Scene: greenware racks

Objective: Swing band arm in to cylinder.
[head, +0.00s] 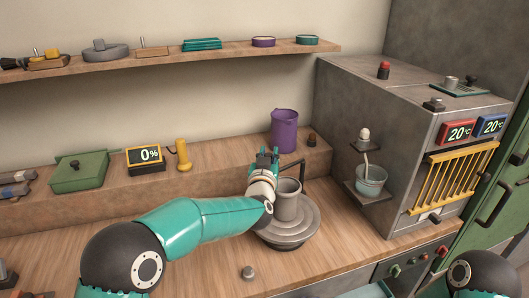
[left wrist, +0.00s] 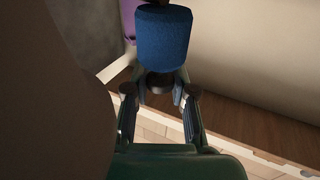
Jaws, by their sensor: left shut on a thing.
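A grey clay cylinder (head: 287,203) stands upright on a round grey stepped wheel (head: 308,222) on the bench. My left gripper (head: 264,158) is just behind and left of the cylinder's top. A thin dark rod of the band arm (head: 293,164) shows just right of the gripper. In the left wrist view my left gripper (left wrist: 159,100) is shut around a dark piece under a blue round grip (left wrist: 163,40), seemingly part of the band arm. A large brown surface, likely the cylinder (left wrist: 50,90), fills the left side. Whether it touches the arm cannot be told. My right gripper is out of view.
A purple bucket (head: 284,131) stands on the raised ledge behind the wheel. A grey cabinet (head: 350,120) is right.

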